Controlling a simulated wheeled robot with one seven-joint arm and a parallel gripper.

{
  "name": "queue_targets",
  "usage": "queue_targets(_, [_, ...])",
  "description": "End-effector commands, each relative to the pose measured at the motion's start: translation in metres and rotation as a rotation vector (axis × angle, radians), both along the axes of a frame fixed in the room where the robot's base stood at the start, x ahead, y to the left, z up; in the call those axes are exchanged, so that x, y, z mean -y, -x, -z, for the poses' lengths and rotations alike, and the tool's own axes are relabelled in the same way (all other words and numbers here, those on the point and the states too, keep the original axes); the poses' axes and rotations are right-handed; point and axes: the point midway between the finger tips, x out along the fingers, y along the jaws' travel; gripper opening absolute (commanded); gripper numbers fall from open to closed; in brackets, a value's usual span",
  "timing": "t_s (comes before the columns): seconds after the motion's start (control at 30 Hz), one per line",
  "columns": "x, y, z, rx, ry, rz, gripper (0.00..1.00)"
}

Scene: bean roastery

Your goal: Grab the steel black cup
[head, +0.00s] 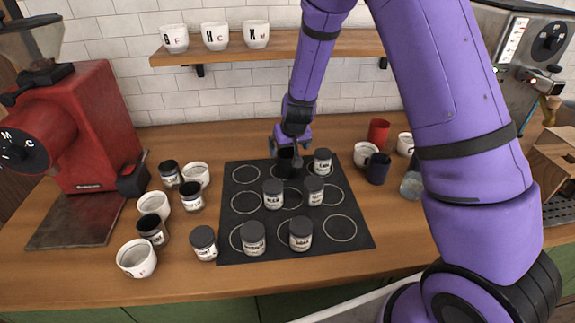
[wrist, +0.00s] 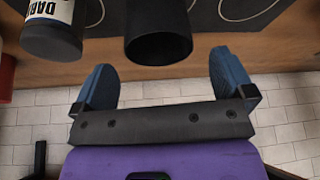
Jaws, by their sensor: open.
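A plain black cup (head: 287,163) stands at the back of the dark ringed mat (head: 232,217), right below my gripper, which partly hides it. In the wrist view the black cup (wrist: 158,42) shows its dark open mouth, centred ahead of the blue fingers. My gripper (head: 291,142) is open and empty. In the wrist view its two fingers (wrist: 155,75) stand wide apart, with the cup's near edge just beyond the tips. I see no contact between the fingers and the cup.
A dark-lidded labelled jar (head: 323,161) stands close right of the cup; it also shows in the wrist view (wrist: 52,36). Several more jars stand on the mat. White cups and jars are at left, beside a red grinder (head: 88,125). A dark blue mug (head: 378,168) is at right.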

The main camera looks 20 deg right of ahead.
Motion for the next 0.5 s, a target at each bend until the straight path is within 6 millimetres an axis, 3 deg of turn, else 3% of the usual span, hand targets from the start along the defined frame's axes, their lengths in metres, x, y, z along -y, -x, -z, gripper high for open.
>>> queue_targets(0.17, [0.001, -0.003, 0.009, -0.002, 0.0, 0.001, 1.0])
queue_targets(0.5, [0.001, -0.017, 0.047, -0.002, 0.0, 0.001, 1.0])
